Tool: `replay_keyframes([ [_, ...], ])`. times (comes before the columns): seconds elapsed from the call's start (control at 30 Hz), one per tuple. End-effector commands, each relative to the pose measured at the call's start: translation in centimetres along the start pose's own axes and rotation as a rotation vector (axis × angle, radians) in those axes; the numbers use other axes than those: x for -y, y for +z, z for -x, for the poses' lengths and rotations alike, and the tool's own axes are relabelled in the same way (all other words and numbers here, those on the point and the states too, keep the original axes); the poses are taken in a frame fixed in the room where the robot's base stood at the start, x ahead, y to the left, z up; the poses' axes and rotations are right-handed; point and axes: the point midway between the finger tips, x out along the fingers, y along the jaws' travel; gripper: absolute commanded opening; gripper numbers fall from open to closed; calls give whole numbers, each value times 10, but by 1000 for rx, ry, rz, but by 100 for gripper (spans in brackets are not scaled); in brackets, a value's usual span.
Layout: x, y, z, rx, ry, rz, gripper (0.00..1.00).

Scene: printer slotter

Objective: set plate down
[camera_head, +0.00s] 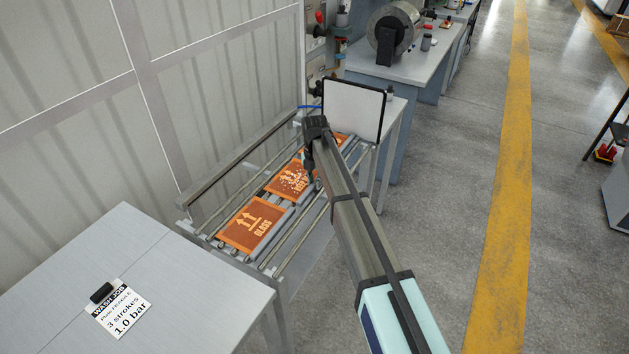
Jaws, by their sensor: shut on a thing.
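Orange printing plates with white symbols lie in a row along a railed rack (283,254). The nearest plate (254,224) shows arrows and the word GLASS and lies flat on a grey block. The middle plate (290,178) carries white marks and speckles. A further orange plate (341,139) shows only in part behind my arm. My gripper (311,179) reaches down at the right edge of the middle plate and is shut on it. My arm hides the fingertips in part, and I cannot tell whether this plate touches the rack.
A white panel with a black frame (353,110) stands upright at the rack's far end. A grey table (180,285) with a label card (122,310) and a small black object (101,293) is at the near left. A panelled wall runs along the left. Open floor lies to the right.

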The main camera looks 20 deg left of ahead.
Motion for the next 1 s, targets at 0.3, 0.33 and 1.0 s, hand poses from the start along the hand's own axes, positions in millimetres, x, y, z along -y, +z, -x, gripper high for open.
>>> replay_keyframes([
  [0.3, 0, 0, -2, 0, 0, 0, 45],
  [0.33, 0, 0, -2, 0, 0, 0, 45],
  [1.0, -1, 1, 73, 1, 1, 0, 45],
])
